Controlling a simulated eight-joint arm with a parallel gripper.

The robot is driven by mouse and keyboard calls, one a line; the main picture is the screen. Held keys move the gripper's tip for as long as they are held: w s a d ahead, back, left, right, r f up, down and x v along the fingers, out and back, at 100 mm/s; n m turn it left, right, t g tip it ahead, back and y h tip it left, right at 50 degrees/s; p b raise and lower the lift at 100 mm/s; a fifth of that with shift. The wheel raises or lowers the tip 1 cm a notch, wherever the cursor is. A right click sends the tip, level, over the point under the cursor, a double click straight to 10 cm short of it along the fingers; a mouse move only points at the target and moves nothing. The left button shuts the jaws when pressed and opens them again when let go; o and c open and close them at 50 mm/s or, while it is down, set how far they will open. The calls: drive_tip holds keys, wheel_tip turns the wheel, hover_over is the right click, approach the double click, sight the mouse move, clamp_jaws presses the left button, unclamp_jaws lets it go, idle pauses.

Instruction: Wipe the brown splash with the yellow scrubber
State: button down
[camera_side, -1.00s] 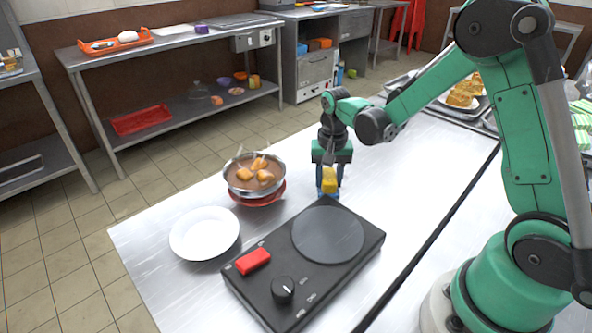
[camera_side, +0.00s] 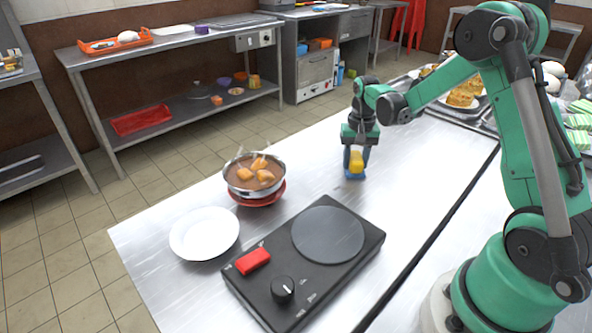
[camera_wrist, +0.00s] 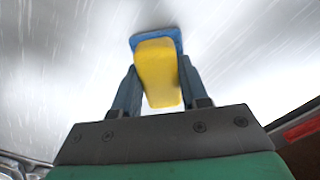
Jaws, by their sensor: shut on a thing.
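My gripper (camera_side: 356,161) is shut on the yellow scrubber (camera_side: 356,161), which has a blue base. In the wrist view the yellow handle (camera_wrist: 157,72) sits between my two fingers, with the blue pad (camera_wrist: 156,42) at its far end. The scrubber is low over the steel table (camera_side: 400,160), right of the pot; I cannot tell whether its pad touches the metal. I see no brown splash on the table in either view.
A steel pot (camera_side: 254,176) of brown broth with orange pieces stands on a red trivet (camera_side: 258,200). Trays of food (camera_side: 462,97) stand at the back right.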

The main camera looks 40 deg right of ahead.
sight(349, 175)
drive_tip(key=shift+s+a+r, duration=0.1)
drive_tip(key=shift+s+a, duration=0.3)
drive_tip(key=shift+a, duration=4.5)
drive_tip(key=shift+d, duration=5)
drive_tip(key=shift+a+r, duration=0.1)
drive_tip(key=shift+r, duration=3.75)
